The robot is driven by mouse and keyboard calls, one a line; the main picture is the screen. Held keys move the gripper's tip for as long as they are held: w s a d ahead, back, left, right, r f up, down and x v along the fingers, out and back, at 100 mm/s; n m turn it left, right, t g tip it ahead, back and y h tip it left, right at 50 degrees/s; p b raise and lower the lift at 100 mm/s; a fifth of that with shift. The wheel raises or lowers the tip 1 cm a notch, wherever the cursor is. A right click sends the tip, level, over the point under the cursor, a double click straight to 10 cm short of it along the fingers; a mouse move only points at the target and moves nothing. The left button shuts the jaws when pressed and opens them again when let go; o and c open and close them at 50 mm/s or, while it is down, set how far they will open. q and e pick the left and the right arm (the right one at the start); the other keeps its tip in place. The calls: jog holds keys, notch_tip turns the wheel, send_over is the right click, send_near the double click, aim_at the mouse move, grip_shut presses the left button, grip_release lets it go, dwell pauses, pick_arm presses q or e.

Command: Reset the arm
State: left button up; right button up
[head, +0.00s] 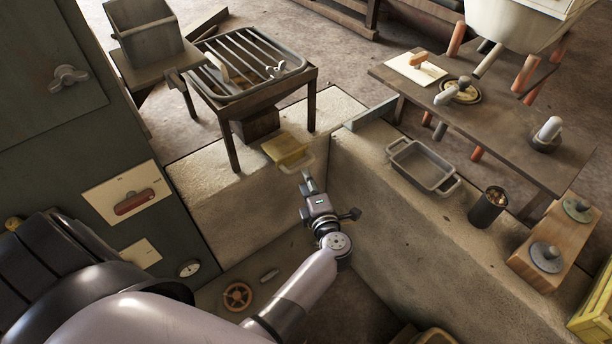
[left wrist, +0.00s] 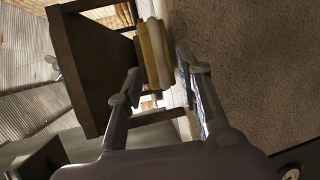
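My left arm comes in from the bottom left in the head view. Its gripper (head: 308,186) is above the gap between two pale stone ledges, just below a yellow block (head: 287,150). In the left wrist view the two fingers of the gripper (left wrist: 160,88) are spread apart with nothing held between them. The yellow block (left wrist: 154,52) shows just beyond the fingertips there, apart from them as far as I can tell. My right gripper is not in view.
A slatted metal rack (head: 245,62) on a wooden stand is behind the gripper. To the right, a grey tray (head: 423,167), a dark cup (head: 487,208) and a wooden block with knobs (head: 552,240) stand on the ledge. A dark green cabinet (head: 70,110) is at left.

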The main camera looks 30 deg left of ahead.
pick_arm(q)
jog(key=shift+f, duration=0.1)
dwell(0.4)
jog(key=s+d+f+m+h, duration=0.3)
jog(key=s+f+m+h, duration=0.15)
jog(key=f+m, duration=0.35)
jog(key=s+d+f+m+h, duration=0.35)
jog(key=s+f+m, duration=0.2)
jog(key=f, duration=0.45)
jog(key=s+d+f+m+h, duration=0.4)
jog(key=f+m, duration=0.4)
jog(key=f, duration=0.1)
jog(key=s+a+f+m+g, duration=0.2)
jog(key=s+f, duration=0.3)
jog(key=s, duration=0.5)
jog(key=s+a+f+m+g, duration=0.2)
jog(key=s+f+m+g, duration=0.2)
jog(key=s, duration=0.6)
jog(key=s+a+f+m+g, duration=0.3)
jog(key=s+f+g, duration=0.1)
jog(key=s, duration=0.7)
jog(key=shift+f+y, duration=0.3)
jog(key=shift+f, duration=0.5)
jog(key=shift+w, duration=0.15)
jog(key=shift+c, duration=0.5)
